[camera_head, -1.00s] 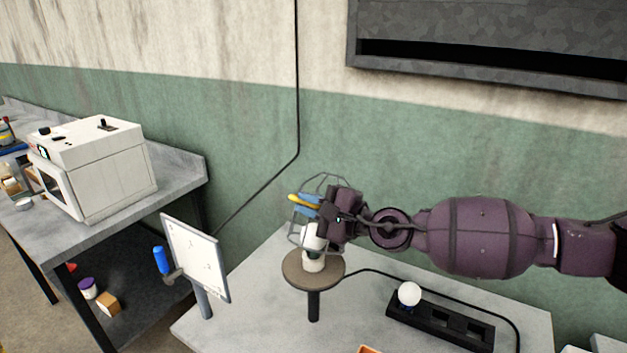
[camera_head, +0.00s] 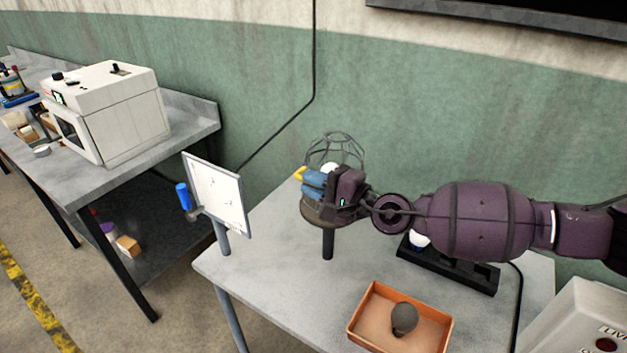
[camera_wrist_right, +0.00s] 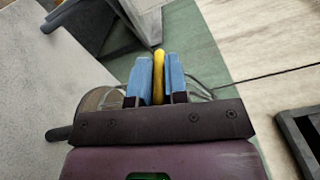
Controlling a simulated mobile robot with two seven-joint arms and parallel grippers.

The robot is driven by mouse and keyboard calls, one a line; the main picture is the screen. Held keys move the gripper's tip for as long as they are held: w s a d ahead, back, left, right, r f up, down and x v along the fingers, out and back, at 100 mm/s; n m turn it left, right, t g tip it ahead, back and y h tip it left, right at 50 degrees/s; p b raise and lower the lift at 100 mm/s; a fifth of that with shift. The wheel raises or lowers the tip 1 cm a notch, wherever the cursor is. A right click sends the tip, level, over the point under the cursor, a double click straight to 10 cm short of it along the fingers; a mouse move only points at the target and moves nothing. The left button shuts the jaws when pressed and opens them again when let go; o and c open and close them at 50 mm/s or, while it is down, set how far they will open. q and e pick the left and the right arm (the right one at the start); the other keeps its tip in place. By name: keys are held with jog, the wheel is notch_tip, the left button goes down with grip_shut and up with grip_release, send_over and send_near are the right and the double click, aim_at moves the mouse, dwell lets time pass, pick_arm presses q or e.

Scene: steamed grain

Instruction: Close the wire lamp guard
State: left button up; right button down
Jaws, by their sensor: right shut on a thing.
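The wire lamp guard (camera_head: 335,139) is a dark wire cage on a round brown stand (camera_head: 309,217) on the grey table. A white bulb (camera_head: 333,167) shows inside or behind its lower part. My right gripper (camera_head: 312,181) is in front of the cage, low over the stand, and hides much of the guard's lower part and the lamp base. Its blue fingers are shut on a yellow handle (camera_wrist_right: 158,72), which appears to belong to the guard. Thin guard wires show beside the fingers in the wrist view. I cannot tell whether the guard's edges meet. My left gripper is out of view.
A white panel on a post (camera_head: 215,193) stands left of the lamp. An orange tray (camera_head: 363,333) with a dark bulb (camera_head: 404,318) lies at the front. A white oven-like box (camera_head: 107,112) is on the left bench.

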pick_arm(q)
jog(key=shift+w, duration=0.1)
pick_arm(e)
jog(key=shift+d+f, duration=0.1)
jog(key=c, duration=1.2)
grip_release()
jog(key=shift+w, duration=0.15)
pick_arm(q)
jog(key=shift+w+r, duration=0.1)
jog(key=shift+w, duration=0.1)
pick_arm(e)
jog(key=shift+o, duration=0.2)
notch_tip(320, 180, up, 9)
jog(key=shift+f+p, duration=0.1)
jog(key=shift+p, duration=1.1)
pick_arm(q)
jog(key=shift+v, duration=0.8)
pick_arm(e)
notch_tip(320, 180, up, 11)
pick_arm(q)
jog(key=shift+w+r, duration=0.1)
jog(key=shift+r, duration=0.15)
